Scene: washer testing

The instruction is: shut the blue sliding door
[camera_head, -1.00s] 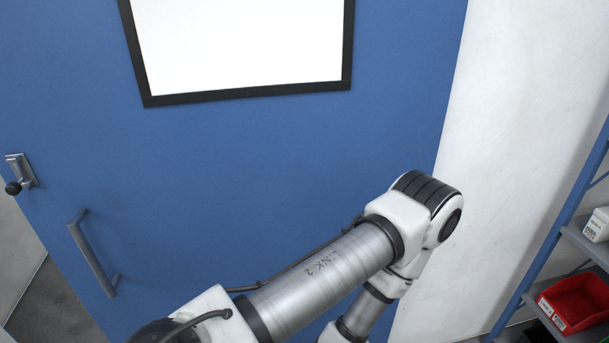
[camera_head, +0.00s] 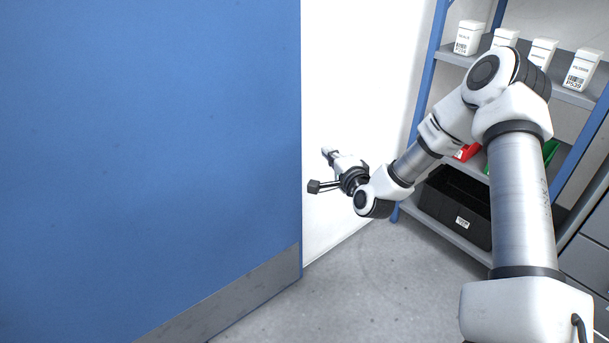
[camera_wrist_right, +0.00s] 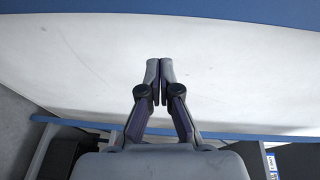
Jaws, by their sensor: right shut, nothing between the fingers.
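The blue sliding door (camera_head: 150,150) fills the left half of the head view, with a grey plate along its bottom. Its right edge stands in front of the white wall. My right gripper (camera_head: 312,187) is shut and empty, just right of that edge; I cannot tell whether it touches the door. In the right wrist view my right gripper (camera_wrist_right: 160,62) has its fingertips together in front of the white wall, and a blue strip (camera_wrist_right: 200,12), which may be the door, runs along the top. The door's handle is out of view now. My left gripper is not in view.
The white wall (camera_head: 345,110) lies right of the door. A blue-framed shelf (camera_head: 425,75) with white containers (camera_head: 468,38), a red bin (camera_head: 467,152) and a black crate (camera_head: 450,205) stands at the right, behind my arm. The grey floor (camera_head: 370,285) below is clear.

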